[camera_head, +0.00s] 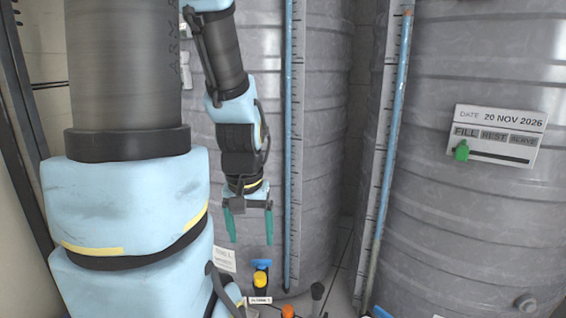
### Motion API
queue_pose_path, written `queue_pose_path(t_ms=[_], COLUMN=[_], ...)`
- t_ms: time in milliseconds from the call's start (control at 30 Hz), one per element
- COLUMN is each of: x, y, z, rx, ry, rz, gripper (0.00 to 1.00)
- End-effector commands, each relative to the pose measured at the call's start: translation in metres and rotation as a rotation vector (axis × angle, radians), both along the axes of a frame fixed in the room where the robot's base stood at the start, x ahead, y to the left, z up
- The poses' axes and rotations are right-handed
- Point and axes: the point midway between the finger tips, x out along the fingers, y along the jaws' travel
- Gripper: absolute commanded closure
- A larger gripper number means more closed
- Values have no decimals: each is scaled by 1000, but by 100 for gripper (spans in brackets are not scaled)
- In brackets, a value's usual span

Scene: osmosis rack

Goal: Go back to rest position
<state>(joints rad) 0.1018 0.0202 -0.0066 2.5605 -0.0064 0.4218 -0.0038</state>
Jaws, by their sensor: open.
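My gripper (251,238) hangs down near the middle of the head view. Its two teal fingers are spread apart, with nothing between them. It is in front of the left grey tank (325,150). The larger links of my arm fill the left side of the view and hide part of that tank.
A second grey tank (500,230) stands at right, bearing a sign (495,137) with a green slider (461,151) by FILL. Blue-filled level tubes run up both tanks. A narrow gap separates the tanks.

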Motion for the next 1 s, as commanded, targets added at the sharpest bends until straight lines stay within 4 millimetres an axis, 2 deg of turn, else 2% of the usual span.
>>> queue_pose_path(t_ms=[33, 700, 900, 1000], x=[0, 0, 0, 0], y=[0, 0, 0, 0], z=[29, 238, 287, 301], rx=[0, 0, 0, 0], ry=[0, 0, 0, 0], rz=[0, -1, -1, -1], gripper=[17, 17, 17, 17])
